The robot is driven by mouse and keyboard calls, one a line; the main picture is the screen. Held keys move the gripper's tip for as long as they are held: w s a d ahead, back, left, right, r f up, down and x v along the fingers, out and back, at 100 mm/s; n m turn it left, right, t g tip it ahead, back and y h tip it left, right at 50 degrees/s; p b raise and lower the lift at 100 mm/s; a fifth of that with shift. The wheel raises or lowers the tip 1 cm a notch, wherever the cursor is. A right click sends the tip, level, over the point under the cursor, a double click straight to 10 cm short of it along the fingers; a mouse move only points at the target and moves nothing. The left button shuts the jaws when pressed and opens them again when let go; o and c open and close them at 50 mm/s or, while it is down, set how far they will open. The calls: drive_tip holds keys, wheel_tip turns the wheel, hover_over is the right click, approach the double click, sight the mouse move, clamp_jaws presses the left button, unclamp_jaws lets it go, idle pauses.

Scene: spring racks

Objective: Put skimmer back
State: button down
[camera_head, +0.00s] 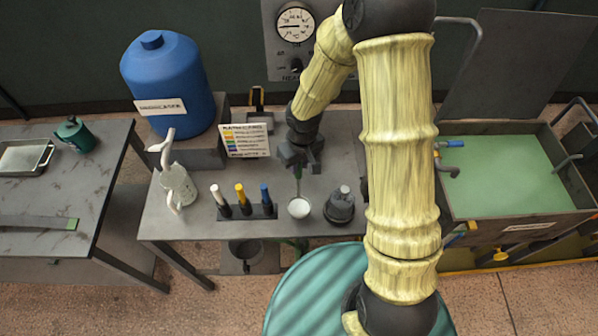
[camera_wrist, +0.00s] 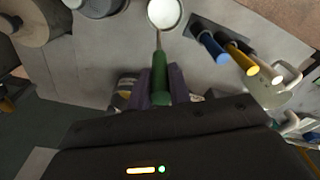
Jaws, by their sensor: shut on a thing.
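The skimmer has a green handle (camera_wrist: 160,72), a thin rod and a pale round head (camera_head: 299,208); the head also shows in the wrist view (camera_wrist: 164,13). My gripper (camera_head: 300,158) is shut on the green handle, which lies between its two dark purple fingers (camera_wrist: 161,88). The skimmer hangs head down over the middle table (camera_head: 185,226), between the rack of coloured sticks and a dark knobbed pot. I cannot tell whether the head touches the tabletop. No place that is clearly the skimmer's own can be made out.
A black rack (camera_head: 245,212) with white, yellow and blue sticks stands left of the head. The dark pot (camera_head: 341,207) stands close on the right. A pale spray bottle (camera_head: 176,184), a sign (camera_head: 245,140) and a blue tank (camera_head: 168,85) are farther left. A green-filled basin (camera_head: 505,172) is at right.

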sight(299, 172)
wheel_tip(299, 172, down, 4)
drive_tip(key=shift+w+f+p, duration=0.1)
drive_tip(key=shift+p, duration=0.2)
idle(0.3)
drive_tip(key=shift+f, duration=0.15)
drive_tip(key=c, duration=1.3)
unclamp_jaws()
drive_tip(key=shift+r, duration=0.2)
